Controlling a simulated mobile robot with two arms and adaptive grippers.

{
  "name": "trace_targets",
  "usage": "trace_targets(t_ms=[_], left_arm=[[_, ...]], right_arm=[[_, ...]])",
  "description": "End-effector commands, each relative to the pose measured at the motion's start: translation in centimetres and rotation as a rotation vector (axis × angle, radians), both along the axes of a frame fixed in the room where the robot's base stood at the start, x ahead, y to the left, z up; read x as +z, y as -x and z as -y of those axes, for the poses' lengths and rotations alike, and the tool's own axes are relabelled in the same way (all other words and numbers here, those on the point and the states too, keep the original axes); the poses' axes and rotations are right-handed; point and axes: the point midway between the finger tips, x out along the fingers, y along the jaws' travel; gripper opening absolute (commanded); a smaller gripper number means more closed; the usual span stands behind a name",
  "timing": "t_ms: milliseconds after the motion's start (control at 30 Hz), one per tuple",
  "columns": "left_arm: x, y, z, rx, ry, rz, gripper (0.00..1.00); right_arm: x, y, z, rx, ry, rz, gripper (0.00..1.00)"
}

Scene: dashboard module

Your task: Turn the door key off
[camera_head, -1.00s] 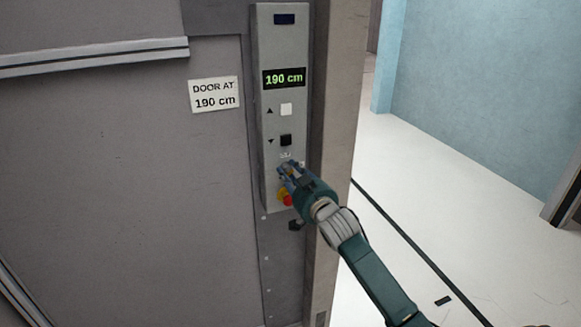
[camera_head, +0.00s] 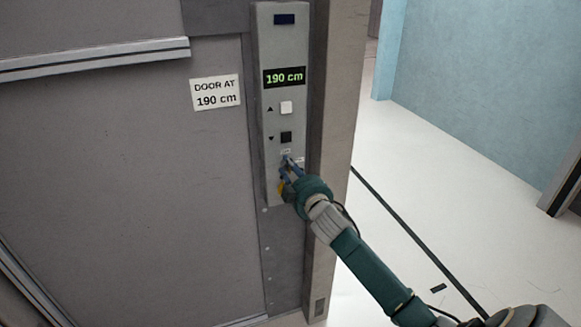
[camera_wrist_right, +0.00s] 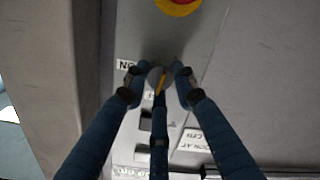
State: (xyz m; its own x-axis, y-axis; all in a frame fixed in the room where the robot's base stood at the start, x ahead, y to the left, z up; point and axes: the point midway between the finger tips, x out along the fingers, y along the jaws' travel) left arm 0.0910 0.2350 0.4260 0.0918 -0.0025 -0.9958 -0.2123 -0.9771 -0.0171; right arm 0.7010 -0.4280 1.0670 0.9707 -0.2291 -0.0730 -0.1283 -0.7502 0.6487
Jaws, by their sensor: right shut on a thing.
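The door key (camera_wrist_right: 160,80) shows in the right wrist view as a small orange-yellow piece on a round grey switch, between my fingertips. It looks nearly upright there, tilted slightly. An "ON" label (camera_wrist_right: 126,65) is beside it; a second label is partly covered by a finger. My right gripper (camera_wrist_right: 158,82) is shut on the key, its dark blue fingers around the switch. In the head view the right gripper (camera_head: 288,168) is against the lower part of the grey control panel (camera_head: 264,120) and hides the key. My left gripper is not in view.
A red and yellow stop button (camera_wrist_right: 178,6) is close to the key. A white button (camera_head: 286,108) and a black button (camera_head: 286,137) are above it on the panel. The display (camera_head: 284,77) reads 190 cm. The large grey door (camera_head: 120,190) is at left; open floor is at right.

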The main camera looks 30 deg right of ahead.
Motion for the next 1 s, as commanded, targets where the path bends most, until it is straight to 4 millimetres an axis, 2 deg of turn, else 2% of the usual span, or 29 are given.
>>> trace_targets(t_ms=[33,300,767,800,867,1000], left_arm=[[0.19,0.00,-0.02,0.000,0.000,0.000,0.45],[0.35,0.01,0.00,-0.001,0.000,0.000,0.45],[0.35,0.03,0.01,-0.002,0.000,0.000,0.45],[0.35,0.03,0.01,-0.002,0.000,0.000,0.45],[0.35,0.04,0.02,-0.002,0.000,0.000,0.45],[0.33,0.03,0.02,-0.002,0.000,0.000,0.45]], right_arm=[[1.14,-0.17,-0.01,0.004,0.024,0.014,0.00],[1.07,-0.18,-0.07,0.003,0.087,0.000,0.00],[1.05,-0.18,-0.11,0.004,0.097,-0.003,0.00],[1.04,-0.18,-0.12,0.004,0.097,-0.003,0.34],[0.96,-0.17,-0.14,0.004,0.097,-0.004,0.45],[0.60,-0.11,-0.12,0.003,0.094,-0.011,0.45]])
